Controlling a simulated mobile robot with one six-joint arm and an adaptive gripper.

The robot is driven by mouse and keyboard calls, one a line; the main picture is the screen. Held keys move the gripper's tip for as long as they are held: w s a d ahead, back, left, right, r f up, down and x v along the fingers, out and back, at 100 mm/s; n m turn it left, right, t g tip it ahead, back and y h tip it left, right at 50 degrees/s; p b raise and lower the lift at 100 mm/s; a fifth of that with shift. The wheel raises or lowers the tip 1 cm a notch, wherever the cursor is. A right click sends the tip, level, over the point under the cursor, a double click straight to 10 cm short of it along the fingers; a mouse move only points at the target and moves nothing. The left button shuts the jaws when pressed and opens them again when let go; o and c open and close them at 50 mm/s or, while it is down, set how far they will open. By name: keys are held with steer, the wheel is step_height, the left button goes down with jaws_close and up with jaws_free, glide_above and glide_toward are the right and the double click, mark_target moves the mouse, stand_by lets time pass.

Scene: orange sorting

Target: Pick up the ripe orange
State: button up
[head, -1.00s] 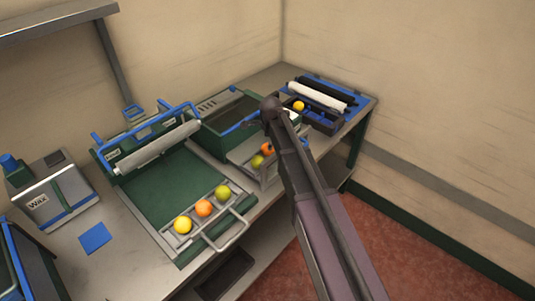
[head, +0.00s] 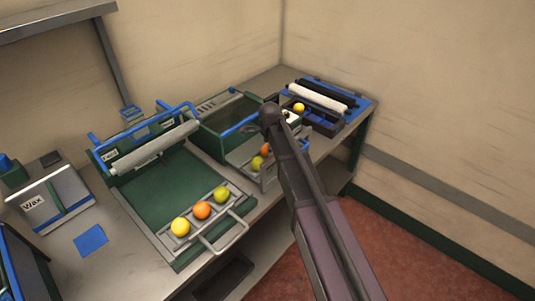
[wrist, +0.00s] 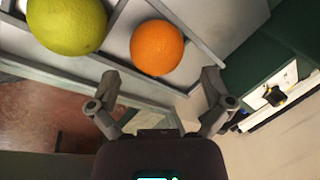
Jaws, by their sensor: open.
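My gripper (wrist: 158,88) is open and empty in the wrist view, its two fingers spread apart. The orange fruit (wrist: 157,47) lies beyond the fingertips, roughly centred between them, with no contact visible. A yellow-green fruit (wrist: 67,20) is beside it to the left, across a thin divider. In the head view, an orange fruit (head: 266,149) and a green fruit (head: 257,162) sit in the middle tray, partly hidden by my arm. Another orange fruit (head: 202,210) sits in the near rack between a yellow fruit (head: 180,227) and a green fruit (head: 222,194).
A green bin (head: 215,140) stands behind the middle tray. A black compartment tray (head: 325,124) holding a yellow fruit (head: 299,107) is at the far right, before a white roller (head: 315,96). The Wax box (head: 50,200) and a blue pad (head: 91,239) are left.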

steer(key=shift+b+x, duration=1.55)
steer(key=shift+x, duration=0.35)
steer(key=shift+s+a, duration=0.1)
steer(key=c, duration=1)
steer(key=shift+c, duration=0.2)
steer(key=shift+r, duration=0.2)
step_height(320, 180, up, 10)
steer(key=p, duration=1)
steer(key=shift+f, duration=0.15)
